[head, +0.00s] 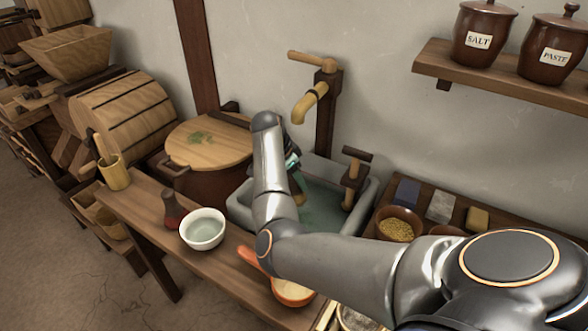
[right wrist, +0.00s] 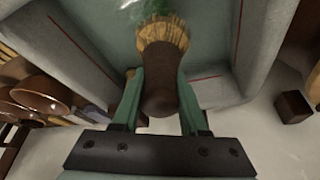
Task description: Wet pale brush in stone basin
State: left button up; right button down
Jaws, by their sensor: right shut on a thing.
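The stone basin (head: 240,212) is set into the counter below a wooden spout and holds greenish water. My right gripper (head: 297,182) is inside the basin's outline, partly hidden behind my own arm. In the right wrist view my right gripper (right wrist: 158,95) is shut on the dark handle of the pale brush (right wrist: 163,38). Its straw-coloured bristles point down into the basin (right wrist: 255,35), near a whitish, green-tinged patch at the top edge. I cannot tell how deep the bristles are in the water. My left gripper is out of view.
A wooden tap (head: 310,103) stands behind the basin. A white bowl (head: 203,229), a dark-reddish tool (head: 172,210) and an orange-handled pan (head: 292,292) sit in front. A lidded pot (head: 208,145) is left, a grain bowl (head: 397,226) right. A jar shelf (head: 437,70) hangs above.

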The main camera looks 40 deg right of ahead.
notch_tip(320, 180, up, 3)
jog(key=shift+f+p, duration=0.2)
jog(key=shift+p, duration=0.85)
jog(key=shift+r+p, duration=0.3)
jog(key=shift+r, duration=0.05)
notch_tip(320, 180, up, 4)
jog(key=p, duration=0.4)
jog(key=shift+r, duration=0.15)
dwell(0.8)
notch_tip(320, 180, up, 4)
jog(key=p, duration=0.4)
dwell(0.5)
